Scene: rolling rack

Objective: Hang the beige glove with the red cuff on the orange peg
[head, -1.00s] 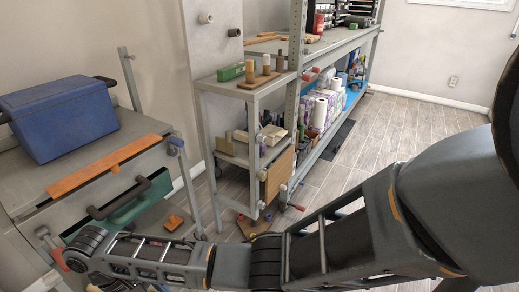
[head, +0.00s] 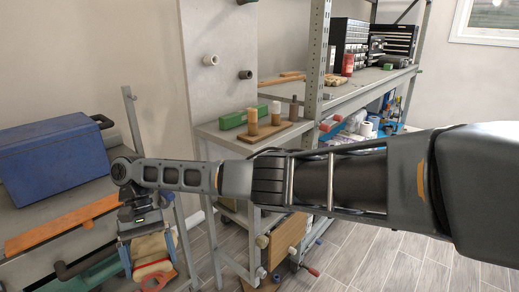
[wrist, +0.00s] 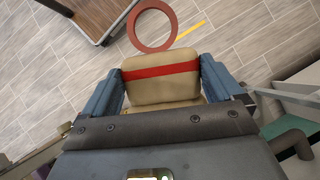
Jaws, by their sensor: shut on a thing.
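The beige glove (head: 151,246) with its red cuff hangs below my wrist at the lower left of the head view. My gripper (wrist: 163,77) is shut on the glove, one blue-grey finger on each side. In the wrist view the glove (wrist: 163,91) is crossed by a red cuff band (wrist: 160,71), with a red ring (wrist: 155,47) beyond it. On the upright panel, a pale peg (head: 210,60) and a dark peg (head: 245,75) stick out, apart from the glove. No panel peg looks clearly orange; I cannot tell which is the orange peg.
A blue box (head: 55,160) sits on a grey cabinet at left, near an orange strip (head: 60,226). Open floor (head: 385,262) lies at lower right.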

